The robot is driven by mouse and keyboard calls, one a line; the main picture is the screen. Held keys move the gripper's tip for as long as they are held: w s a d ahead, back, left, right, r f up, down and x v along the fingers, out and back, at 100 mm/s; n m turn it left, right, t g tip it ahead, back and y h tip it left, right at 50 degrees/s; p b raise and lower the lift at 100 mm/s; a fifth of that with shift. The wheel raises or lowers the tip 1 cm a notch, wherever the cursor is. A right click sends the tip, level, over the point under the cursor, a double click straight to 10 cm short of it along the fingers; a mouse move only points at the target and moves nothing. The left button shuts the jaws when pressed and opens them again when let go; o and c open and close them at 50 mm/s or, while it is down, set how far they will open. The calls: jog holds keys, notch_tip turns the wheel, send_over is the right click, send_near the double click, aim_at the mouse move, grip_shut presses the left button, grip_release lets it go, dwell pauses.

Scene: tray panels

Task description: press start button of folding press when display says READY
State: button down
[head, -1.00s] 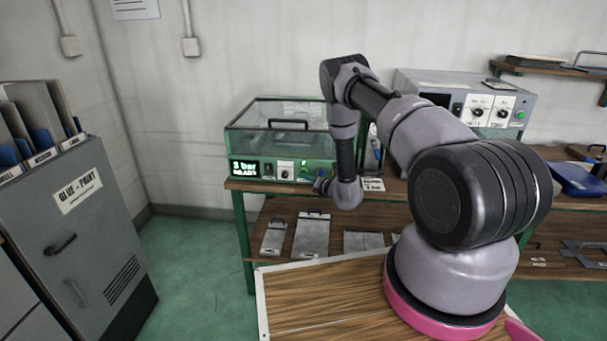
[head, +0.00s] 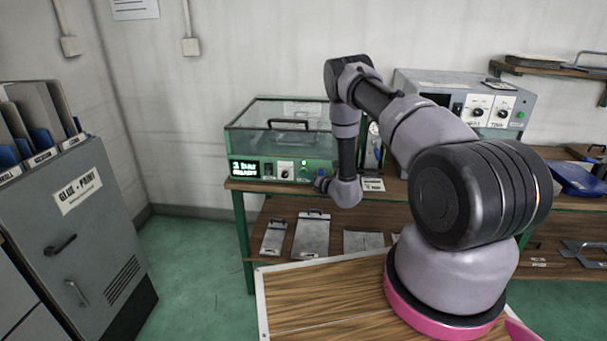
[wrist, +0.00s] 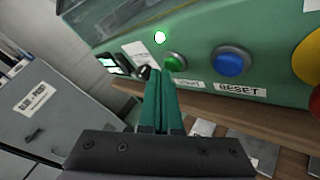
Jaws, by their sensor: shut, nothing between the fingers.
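The folding press (head: 240,145) is a green box with a clear lid, on the bench at the back. Its lit display (head: 245,169) reads what looks like "3 bar READY". In the wrist view, the green start button (wrist: 174,62) sits above a START label, left of the blue reset button (wrist: 231,62). A lamp (wrist: 160,37) glows above the start button. My gripper (wrist: 163,74) is shut and empty, its green fingertips at the lower left of the start button. I cannot tell if they touch it. In the head view my wrist mostly hides the gripper.
A yellow and red knob (wrist: 309,62) is at the panel's right. A grey control box (head: 450,95) stands right of the press. A grey GLUE - PAINT cabinet (head: 85,225) stands at the left. Metal plates lie on the lower shelf (head: 340,215).

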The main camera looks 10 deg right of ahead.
jog(key=shift+w+d, duration=0.2)
jog(key=shift+w, duration=0.3)
dwell(0.5)
dwell(0.3)
jog(key=shift+s+a, duration=0.3)
jog(key=shift+s, duration=0.6)
jog(key=shift+s+a, duration=0.25)
jog(key=shift+s, duration=0.55)
jog(key=shift+s+a, duration=0.3)
jog(key=shift+s, duration=0.45)
jog(key=shift+s+a, duration=0.25)
jog(key=shift+s, duration=0.55)
